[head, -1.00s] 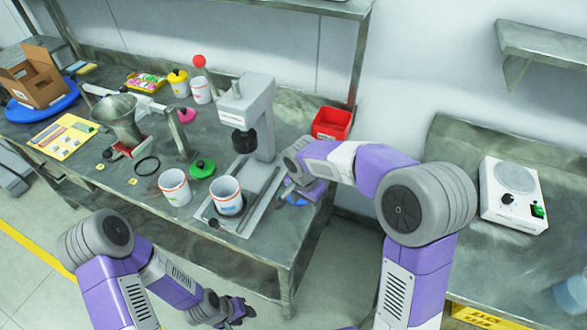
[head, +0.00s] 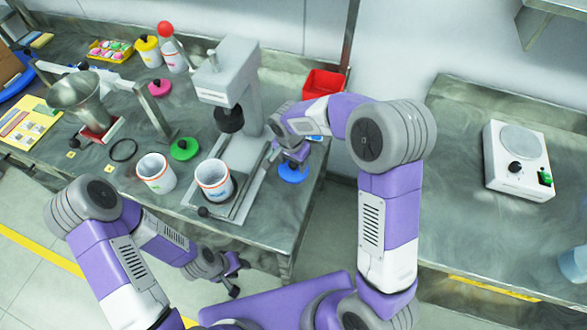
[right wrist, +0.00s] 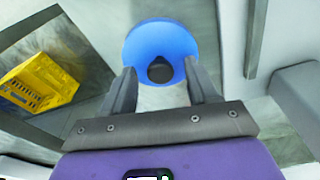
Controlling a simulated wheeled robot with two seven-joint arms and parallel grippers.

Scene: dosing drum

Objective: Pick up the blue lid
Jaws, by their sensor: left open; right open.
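The blue lid (head: 293,171) lies on the steel table near its right edge, round with a dark knob on top. It also shows in the right wrist view (right wrist: 160,45), where its knob (right wrist: 160,70) faces me. My right gripper (head: 290,160) is open above the lid and partly hides it in the head view. In the right wrist view its two fingers (right wrist: 162,85) are apart on either side of the knob, with nothing held between them. My left gripper (head: 236,274) is open and empty, low in front of the table's front edge.
A grey press-like stand (head: 235,90) is left of my right gripper, with a white cup (head: 214,180) on its base. Another white cup (head: 155,174), a green lid (head: 184,149) and a red bin (head: 324,88) are nearby. A side table with a scale (head: 518,160) is at right.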

